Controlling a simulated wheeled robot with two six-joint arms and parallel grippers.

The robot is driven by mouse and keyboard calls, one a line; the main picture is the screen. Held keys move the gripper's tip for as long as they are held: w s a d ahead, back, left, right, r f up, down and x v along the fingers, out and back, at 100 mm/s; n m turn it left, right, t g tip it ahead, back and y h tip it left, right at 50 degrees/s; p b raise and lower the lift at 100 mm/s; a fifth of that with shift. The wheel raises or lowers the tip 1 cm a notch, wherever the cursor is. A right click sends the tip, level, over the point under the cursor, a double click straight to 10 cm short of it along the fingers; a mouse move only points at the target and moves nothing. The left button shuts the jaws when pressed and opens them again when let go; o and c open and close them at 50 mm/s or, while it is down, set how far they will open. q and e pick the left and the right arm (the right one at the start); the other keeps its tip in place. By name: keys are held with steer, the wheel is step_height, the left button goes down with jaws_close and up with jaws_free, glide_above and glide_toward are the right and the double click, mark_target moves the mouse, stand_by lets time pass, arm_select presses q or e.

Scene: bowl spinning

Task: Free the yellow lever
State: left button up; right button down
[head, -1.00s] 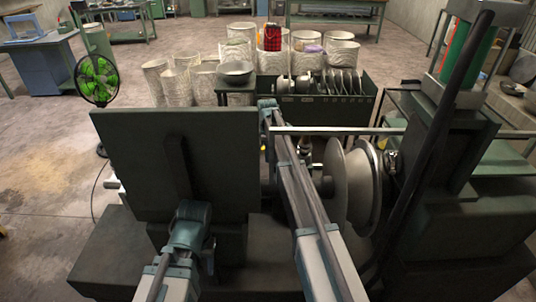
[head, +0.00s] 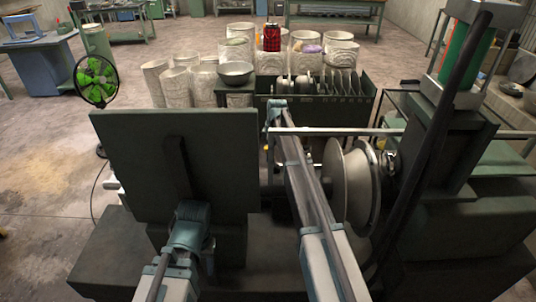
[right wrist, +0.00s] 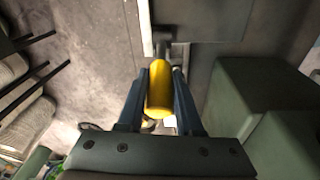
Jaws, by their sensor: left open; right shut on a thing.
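The yellow lever (right wrist: 160,90) shows in the right wrist view as a rounded yellow handle on a grey shaft. My right gripper (right wrist: 160,88) has its two dark fingers on either side of the handle, shut on it. In the head view the right arm reaches forward across the machine, its wrist (head: 276,108) beyond the green panel; its fingers and most of the lever are hidden there. My left gripper (head: 190,228) is low in front of the dark green panel (head: 130,150), away from the lever; its fingertips are hard to make out.
A pair of pale metal discs (head: 352,185) stands just right of my right arm. A dark post (head: 430,140) slants up at the right. Behind are a green rack (head: 320,112) of plates, a grey bowl (head: 236,72) and pale drums. A green fan (head: 95,78) stands left.

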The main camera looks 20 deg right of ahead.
steer(key=c, duration=0.6)
jaws_free()
steer(key=shift+o, duration=0.2)
steer(key=shift+r, duration=0.15)
step_height(320, 180, up, 13)
steer(key=s+d+p, duration=0.1)
steer(key=p, duration=1.2)
steer(key=shift+s+d+r+p, duration=0.15)
steer(key=shift+r+p, duration=0.05)
steer(key=shift+p, duration=0.15)
